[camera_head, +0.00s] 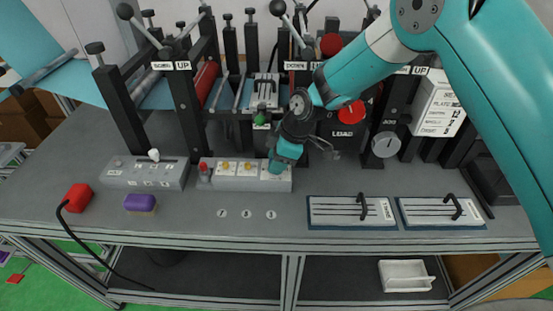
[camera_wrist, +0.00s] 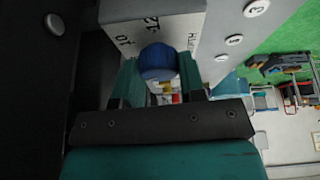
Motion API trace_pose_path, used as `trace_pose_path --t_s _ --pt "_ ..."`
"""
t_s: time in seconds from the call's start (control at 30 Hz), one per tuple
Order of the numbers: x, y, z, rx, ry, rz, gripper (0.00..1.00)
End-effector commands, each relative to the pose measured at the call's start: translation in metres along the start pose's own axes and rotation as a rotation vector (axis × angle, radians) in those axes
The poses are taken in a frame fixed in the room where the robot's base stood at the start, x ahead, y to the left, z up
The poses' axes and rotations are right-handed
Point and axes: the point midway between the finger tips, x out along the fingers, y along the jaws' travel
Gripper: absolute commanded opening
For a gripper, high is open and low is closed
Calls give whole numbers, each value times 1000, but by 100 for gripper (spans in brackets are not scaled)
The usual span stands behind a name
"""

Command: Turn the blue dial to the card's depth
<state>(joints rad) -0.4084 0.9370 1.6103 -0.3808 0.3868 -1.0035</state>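The blue dial (camera_wrist: 158,62) is a round knob on a pale panel (camera_wrist: 190,30) with dark printed marks, among them what looks like "12". My gripper (camera_wrist: 159,72) has one teal finger on each side of the dial, and their inner edges appear to meet it. In the head view my gripper (camera_head: 278,168) reaches down onto the right end of the grey control box (camera_head: 240,184) and hides the dial. The white card (camera_head: 438,104) stands at the back right. Its lines include "PLATE" and what looks like "DEPT"; the values are too small to read.
The control box also carries a red knob (camera_head: 204,167) and yellow knobs (camera_head: 226,166). A grey switch box (camera_head: 145,172) stands to its left. Numbered discs (camera_head: 246,213) lie in front. Two slotted trays (camera_head: 350,222) lie right. Upright presses with levers crowd behind.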

Motion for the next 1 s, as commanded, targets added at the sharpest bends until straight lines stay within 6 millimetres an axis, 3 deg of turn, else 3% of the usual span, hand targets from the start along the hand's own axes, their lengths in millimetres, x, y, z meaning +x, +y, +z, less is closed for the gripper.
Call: trace_pose_path --t_s 0.47,1.0 --pt "1 0 0 120 -3 52 14" --pt "1 0 -1 571 -14 241 14"
